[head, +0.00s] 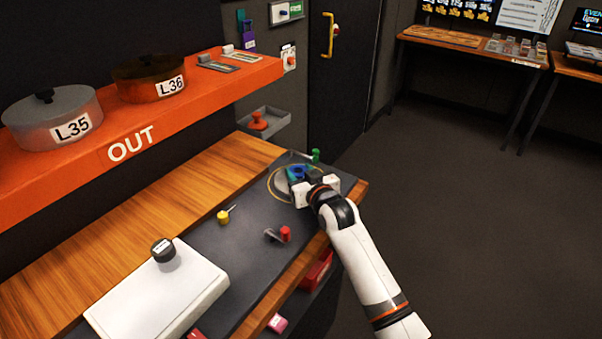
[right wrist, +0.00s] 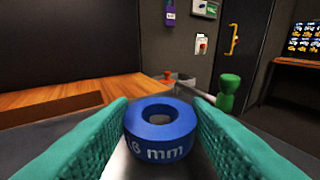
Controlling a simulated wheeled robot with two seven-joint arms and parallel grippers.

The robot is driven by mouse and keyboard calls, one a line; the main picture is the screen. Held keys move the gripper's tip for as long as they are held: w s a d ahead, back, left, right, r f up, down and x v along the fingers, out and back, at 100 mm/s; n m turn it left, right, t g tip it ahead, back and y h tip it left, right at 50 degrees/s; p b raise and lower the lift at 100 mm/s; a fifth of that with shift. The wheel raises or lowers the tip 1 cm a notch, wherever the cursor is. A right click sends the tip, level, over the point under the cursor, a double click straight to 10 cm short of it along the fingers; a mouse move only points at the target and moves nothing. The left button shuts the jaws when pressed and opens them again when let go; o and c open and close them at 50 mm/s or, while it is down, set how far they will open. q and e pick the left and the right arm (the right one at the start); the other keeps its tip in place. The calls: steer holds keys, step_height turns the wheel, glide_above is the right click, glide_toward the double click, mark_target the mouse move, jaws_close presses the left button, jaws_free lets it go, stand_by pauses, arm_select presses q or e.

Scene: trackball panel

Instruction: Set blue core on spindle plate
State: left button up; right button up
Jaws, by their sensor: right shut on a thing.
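The blue core (right wrist: 160,132), a ring with a centre hole and white "mm" lettering, sits upright between the teal finger pads of my right gripper (right wrist: 160,128). In the head view the blue core (head: 297,172) shows partly behind the right gripper (head: 304,181), at the far end of the dark work mat. A yellow circle (head: 269,187) is marked around that spot. A pale metallic surface shows under the core in the right wrist view; I cannot tell if the core touches it, or make out the spindle plate clearly. My left gripper is not in view.
A green peg-like piece (head: 315,155) stands just behind the core. A yellow piece (head: 223,216), a red piece (head: 285,233) and a white box (head: 160,295) with a dark knob lie nearer. An orange shelf (head: 200,95) overhangs the left.

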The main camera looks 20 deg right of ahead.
steer(key=shift+f+b, duration=0.3)
steer(key=shift+f, duration=0.2)
steer(key=o, duration=0.7)
steer(key=shift+s+r+p, duration=0.2)
steer(key=shift+s+p, duration=0.35)
steer(key=shift+p, duration=0.15)
steer(key=s+p, duration=0.3)
steer(key=s, duration=0.1)
steer(key=shift+d+r, duration=0.3)
steer(key=shift+s+d+r+p, duration=0.2)
steer(key=shift+s+p, duration=0.7)
steer(key=shift+s, duration=0.3)
steer(key=shift+s+d+r+p, duration=0.1)
steer(key=shift+s+r+p, duration=0.05)
steer(key=shift+s+p, duration=0.9)
steer(key=shift+s, duration=0.65)
